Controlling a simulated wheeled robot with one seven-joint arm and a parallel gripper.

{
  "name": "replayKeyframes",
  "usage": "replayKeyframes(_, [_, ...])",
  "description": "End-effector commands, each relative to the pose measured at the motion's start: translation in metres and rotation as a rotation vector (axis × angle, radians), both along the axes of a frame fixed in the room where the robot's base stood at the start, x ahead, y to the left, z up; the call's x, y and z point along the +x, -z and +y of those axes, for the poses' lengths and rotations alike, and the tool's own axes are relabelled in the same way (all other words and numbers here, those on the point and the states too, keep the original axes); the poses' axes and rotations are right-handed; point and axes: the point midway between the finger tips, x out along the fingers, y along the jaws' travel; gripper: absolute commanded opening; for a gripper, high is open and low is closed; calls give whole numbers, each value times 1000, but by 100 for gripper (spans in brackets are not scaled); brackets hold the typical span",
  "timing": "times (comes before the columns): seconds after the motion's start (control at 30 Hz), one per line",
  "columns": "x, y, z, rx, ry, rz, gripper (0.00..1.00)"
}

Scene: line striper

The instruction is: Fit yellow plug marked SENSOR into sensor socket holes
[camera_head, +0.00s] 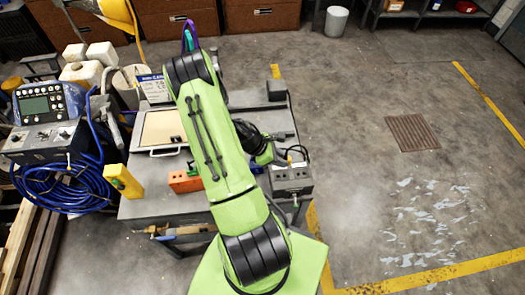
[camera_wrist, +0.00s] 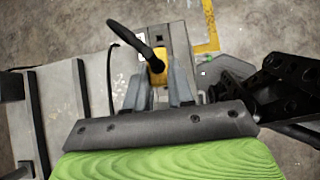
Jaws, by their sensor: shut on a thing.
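My gripper (camera_wrist: 158,82) is shut on a yellow plug (camera_wrist: 157,68) in the wrist view. A thick black cable loops up from the plug and away to the left. Any marking on the plug is not readable. In the head view my gripper (camera_head: 285,157) is just above or behind a grey box (camera_head: 292,185) at the bench's right end, partly screened by my arm. This box has small dark holes on its near side; I cannot read which are the sensor holes. The plug's tip is hidden, so I cannot tell whether it touches the box.
An orange block (camera_head: 185,182) with holes and a framed panel (camera_head: 160,128) are on the grey bench left of my arm. A yellow block (camera_head: 124,181) is at the bench's left edge, beside a control unit (camera_head: 45,125) and coiled blue cable (camera_head: 65,187). Floor to the right is open.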

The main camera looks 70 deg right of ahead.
Motion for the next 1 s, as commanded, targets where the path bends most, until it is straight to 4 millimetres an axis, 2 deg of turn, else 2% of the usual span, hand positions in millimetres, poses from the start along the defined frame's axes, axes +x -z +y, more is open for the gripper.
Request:
replayKeyframes(0.5, [1, 56, 0, 0, -6, 0, 0])
replayKeyframes(0.63, [2, 61, 0, -1, -6, -1, 0])
replayKeyframes(1.0, [2, 58, 0, -1, -7, 0, 0])
